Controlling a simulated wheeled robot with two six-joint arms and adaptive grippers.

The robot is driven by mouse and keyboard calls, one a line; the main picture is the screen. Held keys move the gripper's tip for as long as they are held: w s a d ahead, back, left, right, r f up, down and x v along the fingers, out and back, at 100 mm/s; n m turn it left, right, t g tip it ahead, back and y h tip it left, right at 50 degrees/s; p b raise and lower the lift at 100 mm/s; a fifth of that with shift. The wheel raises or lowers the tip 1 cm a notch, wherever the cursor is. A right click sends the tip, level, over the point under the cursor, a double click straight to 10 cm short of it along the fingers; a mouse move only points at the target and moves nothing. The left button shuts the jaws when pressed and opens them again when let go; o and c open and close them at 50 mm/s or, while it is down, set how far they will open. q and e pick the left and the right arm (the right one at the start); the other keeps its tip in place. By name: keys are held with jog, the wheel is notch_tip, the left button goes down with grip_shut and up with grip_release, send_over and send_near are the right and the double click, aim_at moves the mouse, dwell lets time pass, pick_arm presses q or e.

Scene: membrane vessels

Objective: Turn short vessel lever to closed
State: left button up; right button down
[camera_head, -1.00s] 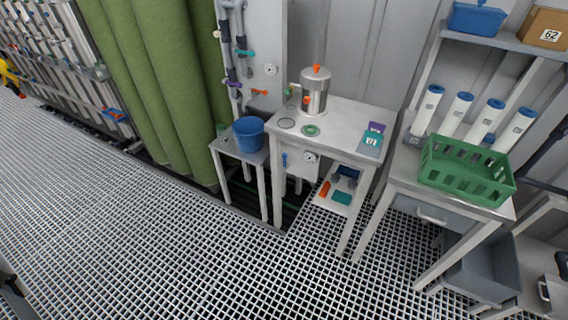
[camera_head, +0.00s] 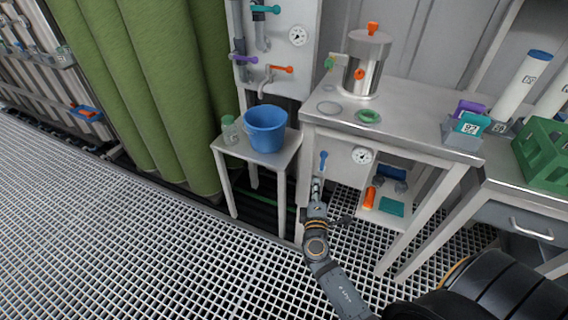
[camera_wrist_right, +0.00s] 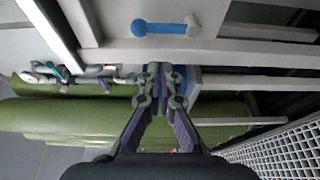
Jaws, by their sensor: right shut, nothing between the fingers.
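A blue lever (camera_head: 323,160) sits on the panel below the tabletop, hanging roughly vertical, left of a round gauge (camera_head: 361,155). The blue lever also shows at the top of the right wrist view (camera_wrist_right: 165,28), lying sideways there. My right gripper (camera_head: 317,181) is shut and empty, just below the blue lever in the head view. Its fingers (camera_wrist_right: 160,68) appear apart from the lever. My left gripper is out of view.
A blue bucket (camera_head: 265,129) and a small jar (camera_head: 229,129) stand on the low side table. Pipes with coloured levers are on the wall panel behind. A lower shelf (camera_head: 393,219) holds orange and teal items. A green crate (camera_head: 545,155) is at right. Grated floor is open at left.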

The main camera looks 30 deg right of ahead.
aim_at(322, 163)
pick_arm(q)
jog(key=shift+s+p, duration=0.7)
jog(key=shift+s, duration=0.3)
pick_arm(e)
jog(key=x, duration=0.6)
jog(key=r+x, duration=0.1)
jog(key=x, duration=0.2)
jog(key=shift+w+d, duration=0.2)
jog(key=shift+d, duration=0.2)
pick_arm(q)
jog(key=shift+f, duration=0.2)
pick_arm(e)
jog(key=shift+f, duration=0.1)
